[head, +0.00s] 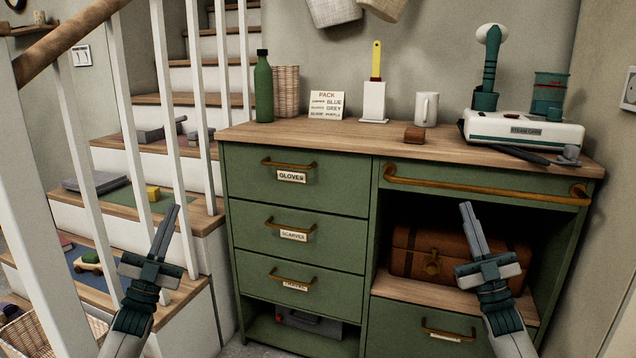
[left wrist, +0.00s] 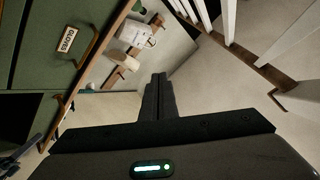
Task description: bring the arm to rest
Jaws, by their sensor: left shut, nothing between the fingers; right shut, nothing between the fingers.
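My left gripper (head: 168,228) is shut and empty. It points up in front of the stair railing, left of the green cabinet (head: 300,213). In the left wrist view its shut fingers (left wrist: 158,92) point to the open floor and wall, with the gloves drawer at the upper left. My right gripper (head: 469,222) is shut and empty, in front of the cabinet's open shelf. A brown case (head: 415,262) on that shelf is partly hidden behind it.
White railing posts (head: 128,120) stand close to my left arm. Several things lie on the stair steps behind them.

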